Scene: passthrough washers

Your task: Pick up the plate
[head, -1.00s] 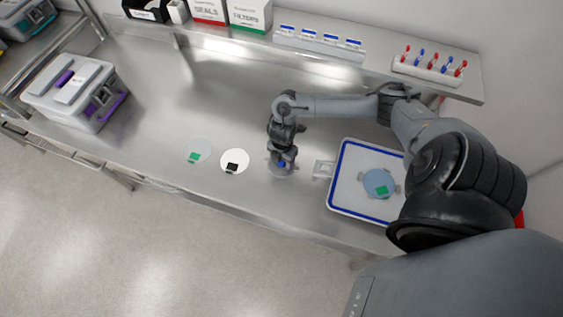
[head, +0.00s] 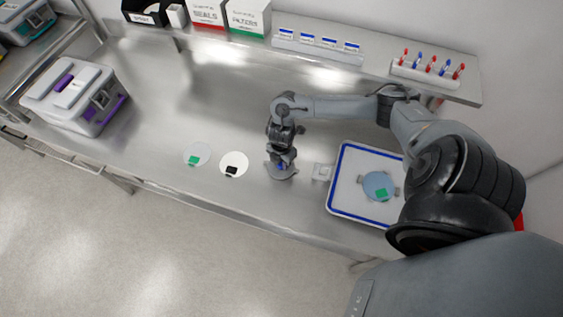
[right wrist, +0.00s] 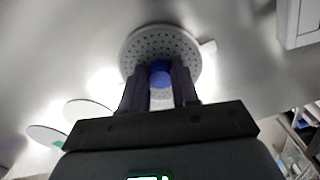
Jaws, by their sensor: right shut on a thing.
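The plate (head: 281,174) is a grey round disc with a blue knob at its centre. It also shows in the right wrist view (right wrist: 146,42), where it is full of small holes. My right gripper (right wrist: 160,75) is shut on the blue knob, with one finger on each side. In the head view my right gripper (head: 281,163) is over the plate and hides part of it. I cannot tell whether the plate touches the bench or is slightly above it. My left gripper is not in view.
A white disc (head: 236,160) with a black tag and a pale disc (head: 200,150) with a green tag lie to the left. A blue-rimmed white tray (head: 345,198) at right holds a blue disc (head: 375,180). A lidded box (head: 75,100) stands far left.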

